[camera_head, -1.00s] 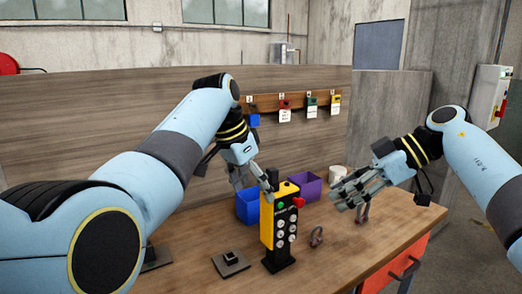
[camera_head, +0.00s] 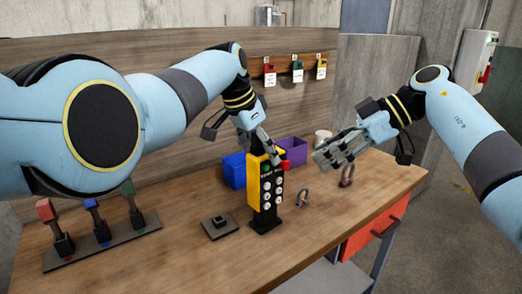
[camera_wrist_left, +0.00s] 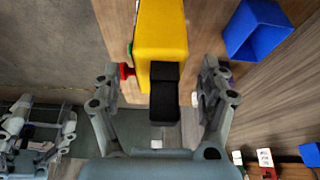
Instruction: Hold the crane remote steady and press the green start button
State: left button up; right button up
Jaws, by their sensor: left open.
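The crane remote (camera_head: 254,195) stands upright on the workbench, with a yellow case and a black face of round buttons. Its red knob (camera_head: 285,165) sticks out near the top, and the green button (camera_head: 267,168) is beside it. My left gripper (camera_head: 265,153) is open at the top of the remote. In the left wrist view its two fingers (camera_wrist_left: 165,85) stand on either side of the remote's black top piece (camera_wrist_left: 164,88), with gaps on both sides. My right gripper (camera_head: 325,154) is open and empty in the air to the right of the remote.
A blue bin (camera_head: 234,170) and a purple bin (camera_head: 293,152) stand behind the remote. A small black block on a plate (camera_head: 220,227) lies to its left. Shackles (camera_head: 303,198) lie to its right. A rack of colored levers (camera_head: 103,253) is at front left.

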pick_arm(q)
jog(key=shift+d+f, duration=0.1)
jog(key=shift+f, duration=0.2)
jog(key=shift+c, duration=0.3)
grip_shut()
pick_arm(e)
grip_shut()
dwell(1.3)
